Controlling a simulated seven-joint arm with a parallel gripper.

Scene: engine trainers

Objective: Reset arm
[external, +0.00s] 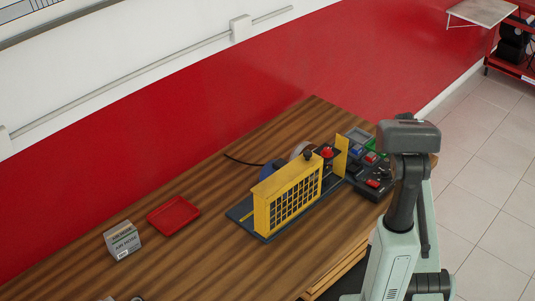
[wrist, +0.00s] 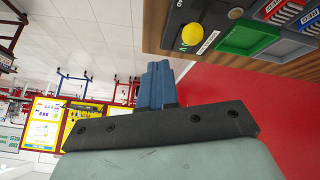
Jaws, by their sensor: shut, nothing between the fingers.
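My gripper (wrist: 156,80) shows in the wrist view, with its blue fingers together and nothing between them. It points away from the camera, and no object touches the fingertips. In the external view my arm stands at the right front of the table, with its upper joint raised. My gripper cannot be made out there.
The wooden table (external: 170,262) carries a yellow-guarded engine trainer (external: 290,197), a control panel (external: 366,170), a red tray (external: 173,215) and a grey box (external: 122,240). The wrist view shows a yellow knob (wrist: 192,34) and green tray (wrist: 247,36) near the fingers.

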